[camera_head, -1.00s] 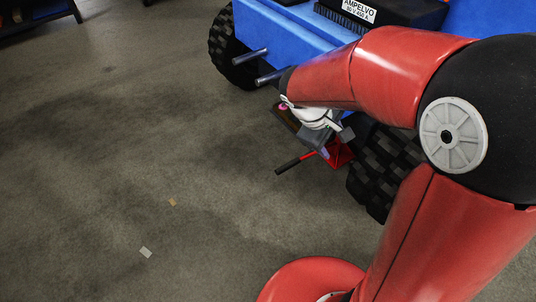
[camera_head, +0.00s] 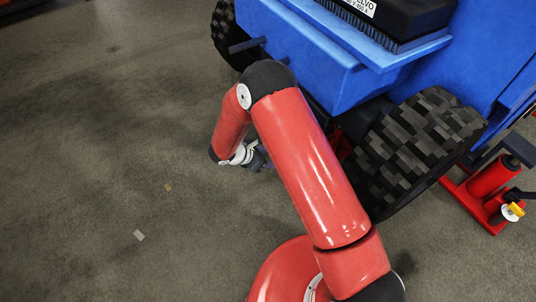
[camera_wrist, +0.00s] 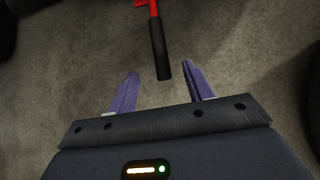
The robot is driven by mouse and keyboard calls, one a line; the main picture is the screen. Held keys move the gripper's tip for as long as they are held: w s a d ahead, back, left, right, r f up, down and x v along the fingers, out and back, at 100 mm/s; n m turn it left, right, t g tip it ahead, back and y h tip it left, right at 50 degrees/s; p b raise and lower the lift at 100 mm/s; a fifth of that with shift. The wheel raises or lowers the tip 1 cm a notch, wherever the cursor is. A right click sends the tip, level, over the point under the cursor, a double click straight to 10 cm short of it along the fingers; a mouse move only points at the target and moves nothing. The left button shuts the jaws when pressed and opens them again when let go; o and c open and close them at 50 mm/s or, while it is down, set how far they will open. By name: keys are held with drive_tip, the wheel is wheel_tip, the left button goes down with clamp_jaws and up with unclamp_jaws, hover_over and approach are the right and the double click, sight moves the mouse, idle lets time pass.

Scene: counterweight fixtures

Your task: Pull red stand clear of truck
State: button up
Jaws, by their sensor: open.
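The red stand (camera_head: 342,145) is mostly hidden behind my arm in the head view; a red piece shows beside the truck's near wheel. In the wrist view the stand's black-gripped handle (camera_wrist: 159,48) points down toward my gripper, with red metal (camera_wrist: 145,4) at the top edge. My gripper (camera_wrist: 161,70) is open, its two purple fingers apart. The handle's end lies between the fingertips in the picture; I cannot tell the height gap. My gripper (camera_head: 262,158) is partly visible left of my arm in the head view. The blue truck (camera_head: 290,55) stands behind it.
The truck's black tyre (camera_head: 410,150) is close to the right of my arm. A red jack (camera_head: 488,182) stands at the right edge. Open grey floor (camera_head: 100,130) lies to the left, with two small flat scraps on it.

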drive_tip(key=b+x, duration=0.3)
drive_tip(key=x, duration=0.4)
drive_tip(key=shift+s, duration=0.1)
drive_tip(key=shift+x, duration=0.9)
drive_tip(key=shift+r, duration=0.1)
clamp_jaws()
